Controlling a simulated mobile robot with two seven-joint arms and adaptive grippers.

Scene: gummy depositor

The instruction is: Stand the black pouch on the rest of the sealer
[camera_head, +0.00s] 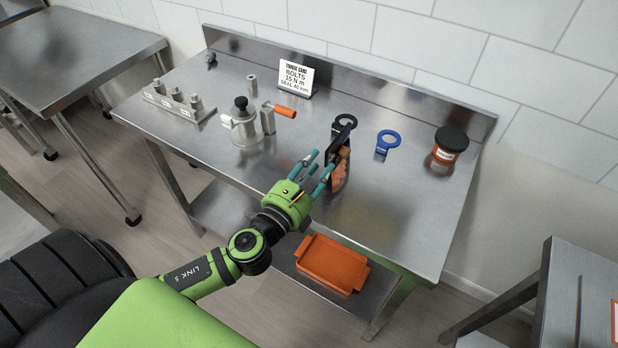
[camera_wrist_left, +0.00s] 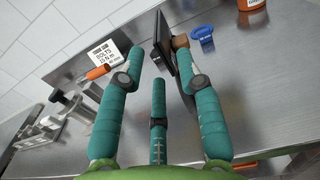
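A dark, flat, upright piece (camera_head: 345,135) stands at the middle right of the steel table, with copper-brown parts (camera_head: 341,172) beside and below it. I cannot tell which of these is the black pouch and which is the sealer. In the left wrist view the dark panel (camera_wrist_left: 163,45) leans at the right fingertip, with a brown block (camera_wrist_left: 180,41) behind it. My left gripper (camera_head: 323,168) has teal fingers spread apart, just left of the dark piece. The fingers (camera_wrist_left: 152,68) show a wide gap and no clear grip. My right gripper is out of view.
A dark-lidded jar (camera_head: 449,148) is at right. An orange tray (camera_head: 332,264) is below.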

